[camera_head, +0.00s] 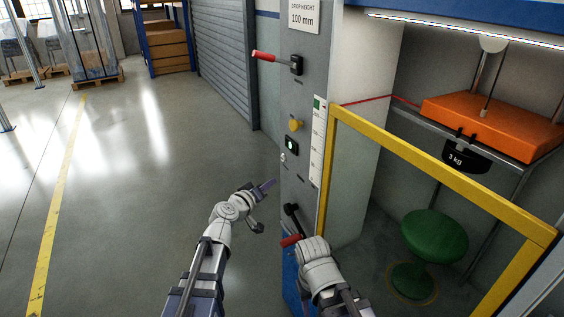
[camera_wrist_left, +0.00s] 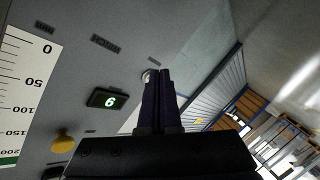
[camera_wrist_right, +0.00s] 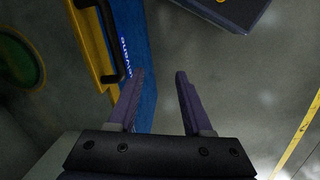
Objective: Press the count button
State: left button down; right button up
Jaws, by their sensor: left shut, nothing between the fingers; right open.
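A grey control panel (camera_head: 305,75) stands at the centre of the head view. It carries a yellow knob (camera_head: 295,125), a lit green display (camera_head: 290,146) and a small pale round button (camera_head: 283,158). My left gripper (camera_head: 268,184) is shut and empty, below and left of that button. In the left wrist view the button (camera_wrist_left: 148,76) is partly hidden behind the fingertips; contact cannot be told. The display (camera_wrist_left: 110,98) shows one digit there.
An upper red-handled lever (camera_head: 270,56) sticks out left of the panel. A yellow frame (camera_head: 440,172) spans the bay at right, with a green stool (camera_head: 434,236) and an orange block (camera_head: 490,118) behind it. The floor (camera_head: 150,170) at left is clear.

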aim_at(283, 158)
pick_arm(q)
jog(key=w+a+r+n+t+y, duration=0.2)
jog(key=w+a+n+y, duration=0.1)
jog(key=a, duration=0.4)
jog(key=shift+r+n+t, duration=0.2)
jog(key=shift+n+t, duration=0.1)
jog(key=shift+n, duration=0.1)
jog(key=w+d, duration=0.4)
jog(key=d, duration=0.3)
jog(key=shift+w+d, duration=0.2)
jog(key=shift+w, duration=0.1)
jog(key=shift+d, duration=0.1)
dwell(1.6)
jog(key=shift+w+d, duration=0.2)
jog(key=shift+d, duration=0.05)
jog(key=shift+w+d, duration=0.2)
jog(key=shift+d, duration=0.15)
dwell(0.8)
jog(key=shift+s+a, duration=0.4)
jog(key=shift+a, duration=0.3)
